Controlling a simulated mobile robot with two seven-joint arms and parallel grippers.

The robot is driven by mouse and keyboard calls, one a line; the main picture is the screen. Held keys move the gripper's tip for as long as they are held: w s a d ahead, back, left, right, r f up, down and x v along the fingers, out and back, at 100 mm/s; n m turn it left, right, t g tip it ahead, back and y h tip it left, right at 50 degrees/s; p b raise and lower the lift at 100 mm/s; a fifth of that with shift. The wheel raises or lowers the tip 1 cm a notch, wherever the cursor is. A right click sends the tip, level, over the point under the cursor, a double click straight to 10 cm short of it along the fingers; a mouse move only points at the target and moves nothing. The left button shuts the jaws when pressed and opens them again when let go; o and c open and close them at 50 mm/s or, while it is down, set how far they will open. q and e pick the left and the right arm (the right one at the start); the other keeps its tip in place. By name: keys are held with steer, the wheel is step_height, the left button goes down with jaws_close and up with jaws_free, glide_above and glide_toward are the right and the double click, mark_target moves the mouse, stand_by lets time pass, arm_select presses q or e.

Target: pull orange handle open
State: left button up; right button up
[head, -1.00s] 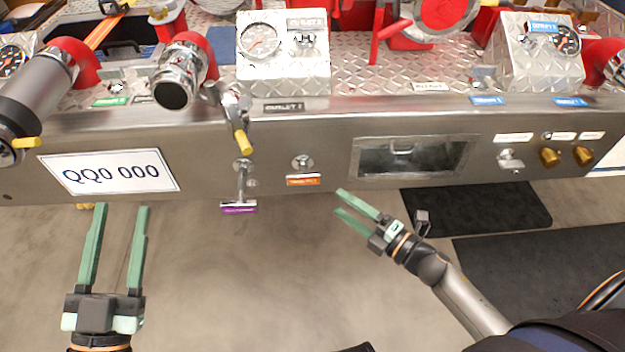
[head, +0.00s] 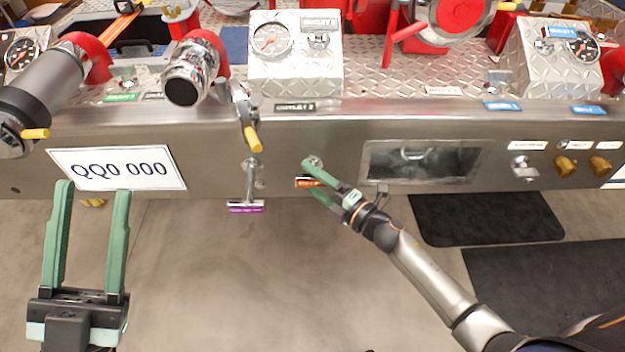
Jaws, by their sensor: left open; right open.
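The orange handle (head: 304,183) sits low on the front of the metal bumper, with an orange label on its bar and a round mount (head: 312,161) above. My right gripper (head: 312,181) is open at the handle and partly covers it; its fingers lie across the handle's right part. I cannot tell whether they touch it or have it between them. My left gripper (head: 92,188) is open and empty below the white plate at the left.
A purple-labelled handle (head: 246,205) hangs from the bumper just left of the orange one. A recessed window box (head: 420,160) is to the right. A white plate (head: 117,168) reading QQ0 000 is at the left.

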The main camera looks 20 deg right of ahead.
jaws_close()
stand_by(0.6)
stand_by(0.9)
